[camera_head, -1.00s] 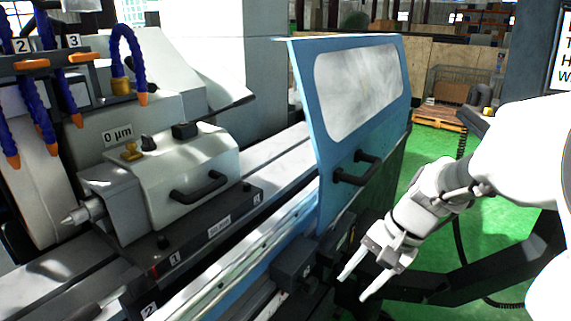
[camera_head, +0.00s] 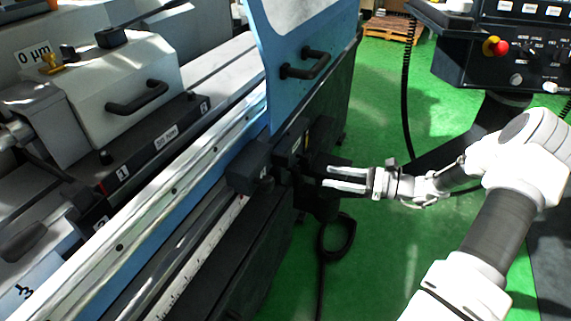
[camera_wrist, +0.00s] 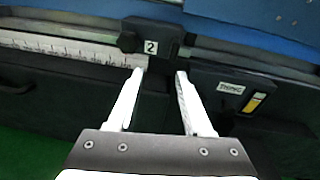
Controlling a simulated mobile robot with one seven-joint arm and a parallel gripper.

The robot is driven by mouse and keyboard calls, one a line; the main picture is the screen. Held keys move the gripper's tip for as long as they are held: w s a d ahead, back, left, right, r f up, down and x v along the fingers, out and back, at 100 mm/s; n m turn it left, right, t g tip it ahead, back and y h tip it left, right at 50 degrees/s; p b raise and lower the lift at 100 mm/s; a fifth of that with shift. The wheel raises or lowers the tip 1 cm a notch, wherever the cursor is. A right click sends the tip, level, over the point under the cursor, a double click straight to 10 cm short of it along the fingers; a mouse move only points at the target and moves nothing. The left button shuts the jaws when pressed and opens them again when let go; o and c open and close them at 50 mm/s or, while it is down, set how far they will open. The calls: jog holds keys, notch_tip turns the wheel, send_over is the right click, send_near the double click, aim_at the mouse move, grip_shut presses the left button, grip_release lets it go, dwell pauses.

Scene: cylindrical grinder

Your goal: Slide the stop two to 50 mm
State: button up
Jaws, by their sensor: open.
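Stop two is a dark block with a white "2" label (camera_wrist: 138,36) at the top middle of the wrist view. It sits on a rail at the right end of a white ruler scale (camera_wrist: 60,46). In the head view it appears to be the dark block (camera_head: 246,168) below the blue door, with the scale (camera_head: 205,255) running down to the left. My gripper (camera_wrist: 160,74) is open and empty. Its fingertips are just below the stop in the wrist view, apparently apart from it. In the head view my gripper (camera_head: 328,177) points left towards the rail. The scale's numbers are too blurred to read.
A blue door (camera_head: 295,85) with a black handle (camera_head: 305,64) stands above the rail. Right of the stop in the wrist view is a dark labelled box (camera_wrist: 225,90) with a yellow-marked strip. A control panel (camera_head: 510,50) stands at the upper right; green floor lies open.

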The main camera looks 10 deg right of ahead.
jog(key=d+f+m+t, duration=0.1)
jog(key=d+m+t, duration=0.1)
jog(key=b, duration=0.2)
send_near(284, 167)
jog(key=x, duration=0.3)
jog(key=r+x, duration=0.1)
jog(key=x, duration=0.6)
jog(key=shift+w+r, duration=0.4)
jog(key=shift+w, duration=0.05)
jog(key=shift+d, duration=0.1)
grip_shut()
dwell(0.5)
